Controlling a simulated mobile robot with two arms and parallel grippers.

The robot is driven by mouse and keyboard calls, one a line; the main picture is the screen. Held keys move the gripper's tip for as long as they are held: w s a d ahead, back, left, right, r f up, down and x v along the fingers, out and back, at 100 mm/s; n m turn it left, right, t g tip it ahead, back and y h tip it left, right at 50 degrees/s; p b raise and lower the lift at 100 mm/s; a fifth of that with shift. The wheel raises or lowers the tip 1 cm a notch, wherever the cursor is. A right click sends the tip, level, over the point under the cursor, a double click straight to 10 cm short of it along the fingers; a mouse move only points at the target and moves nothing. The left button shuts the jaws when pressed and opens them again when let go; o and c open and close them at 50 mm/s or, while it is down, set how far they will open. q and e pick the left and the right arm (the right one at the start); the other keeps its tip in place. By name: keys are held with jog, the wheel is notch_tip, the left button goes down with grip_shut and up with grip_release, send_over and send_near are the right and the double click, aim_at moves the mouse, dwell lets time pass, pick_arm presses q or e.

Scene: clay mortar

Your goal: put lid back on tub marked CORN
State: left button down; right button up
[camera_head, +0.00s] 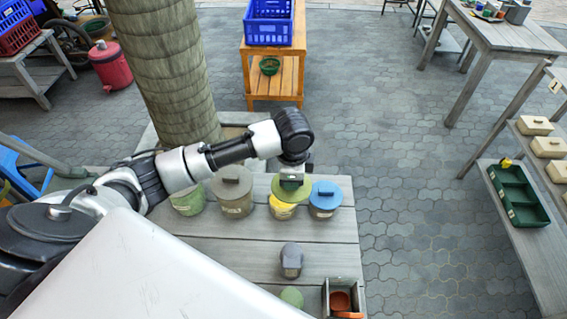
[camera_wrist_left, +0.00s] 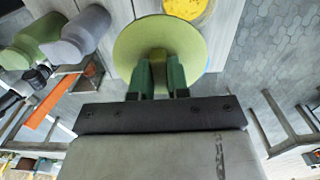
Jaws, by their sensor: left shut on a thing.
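My left gripper (camera_head: 291,182) is shut on the knob of a round olive-green lid (camera_head: 283,190). In the left wrist view the gripper (camera_wrist_left: 162,75) has its green fingers either side of the knob, and the lid (camera_wrist_left: 128,48) spreads out below them. A yellow tub (camera_head: 282,212) stands under the lid in the head view, partly hidden by it. In the wrist view yellow contents (camera_wrist_left: 186,7) show uncovered past the lid's edge, so the lid is not seated there. I cannot read the tub's label. My right gripper is not in view.
A blue-lidded tub (camera_head: 325,201) stands close on the right, a grey-beige lidded tub (camera_head: 234,200) on the left, and a green tub (camera_head: 188,203) farther left. A grey object (camera_head: 291,259) and an open box (camera_head: 343,296) are nearer me. Bare planks (camera_head: 225,258) lie between.

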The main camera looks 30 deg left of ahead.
pick_arm(q)
jog(key=w+a+m+p, duration=0.1)
jog(key=m, duration=0.1)
jog(key=w+a+f+m+p, duration=0.1)
jog(key=m, duration=0.2)
jog(key=w+a+f+m+p, duration=0.1)
jog(key=m+p, duration=0.1)
jog(key=m, duration=0.1)
jog(key=shift+f, duration=0.15)
jog(key=shift+w+a+f+m+p, duration=0.15)
jog(key=shift+f+m+p, duration=0.15)
jog(key=shift+m, duration=0.3)
jog(key=shift+a+f+m+p, duration=0.15)
jog(key=shift+f+m+p, duration=0.1)
jog(key=shift+m, duration=0.35)
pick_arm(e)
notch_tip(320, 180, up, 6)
pick_arm(q)
notch_tip(320, 180, down, 7)
jog(key=m+b, duration=0.1)
jog(key=b, duration=0.4)
jog(key=shift+a, duration=0.25)
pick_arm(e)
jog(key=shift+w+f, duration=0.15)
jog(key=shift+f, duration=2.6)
pick_arm(q)
jog(key=shift+w+r, duration=0.1)
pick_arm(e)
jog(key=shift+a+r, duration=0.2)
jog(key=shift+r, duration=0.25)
